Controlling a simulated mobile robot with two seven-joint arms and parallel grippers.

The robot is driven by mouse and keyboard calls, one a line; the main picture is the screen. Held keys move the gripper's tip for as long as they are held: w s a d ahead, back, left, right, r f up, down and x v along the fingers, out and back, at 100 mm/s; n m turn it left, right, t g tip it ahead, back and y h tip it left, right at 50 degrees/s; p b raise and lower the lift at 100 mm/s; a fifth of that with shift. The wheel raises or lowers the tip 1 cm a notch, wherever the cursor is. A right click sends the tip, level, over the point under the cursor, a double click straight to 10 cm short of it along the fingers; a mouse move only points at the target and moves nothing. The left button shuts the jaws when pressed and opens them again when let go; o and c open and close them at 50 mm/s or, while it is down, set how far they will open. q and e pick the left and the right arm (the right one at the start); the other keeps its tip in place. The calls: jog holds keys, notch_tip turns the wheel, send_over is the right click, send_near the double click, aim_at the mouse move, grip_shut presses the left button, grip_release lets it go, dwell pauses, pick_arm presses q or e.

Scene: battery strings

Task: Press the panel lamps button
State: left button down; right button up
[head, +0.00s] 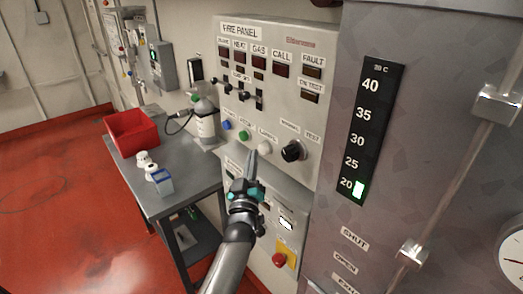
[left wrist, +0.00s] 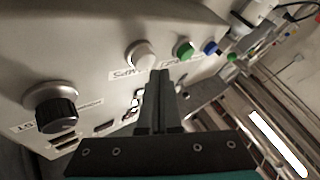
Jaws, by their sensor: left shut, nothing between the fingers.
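The fire panel (head: 300,190) is a grey sloping box with a row of buttons. The white lamps button (head: 264,148) sits right of a green button (head: 243,135) and a blue button (head: 227,125). My left gripper (head: 252,156) is shut and empty, its tips just below and left of the white button in the head view. In the left wrist view the white button (left wrist: 141,55) stands just beyond the tips of my gripper (left wrist: 160,73). I cannot tell whether they touch. My right gripper is not in view.
A black rotary knob (head: 292,151) is right of the white button. Toggle switches (head: 243,95) are above. A lower box has a red button on yellow (head: 280,260). A grey table (head: 185,172) at left holds a red bin (head: 132,131).

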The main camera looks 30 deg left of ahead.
pick_arm(q)
jog(key=shift+w+d, duration=0.15)
jog(key=shift+w, duration=0.2)
jog(key=shift+w+d+b, duration=0.3)
jog(key=shift+w+b, duration=0.25)
jog(key=shift+w, duration=0.1)
dwell(0.8)
jog(key=shift+s, duration=0.15)
dwell(0.3)
jog(key=shift+s+a+p, duration=0.4)
jog(key=shift+s+p, duration=0.3)
jog(key=shift+s, duration=0.15)
jog(key=s, duration=0.1)
jog(key=s+a+p, duration=0.1)
jog(key=s, duration=0.1)
jog(key=s+a+p, duration=0.1)
jog(key=shift+s, duration=0.35)
jog(key=shift+f, duration=0.1)
dwell(0.4)
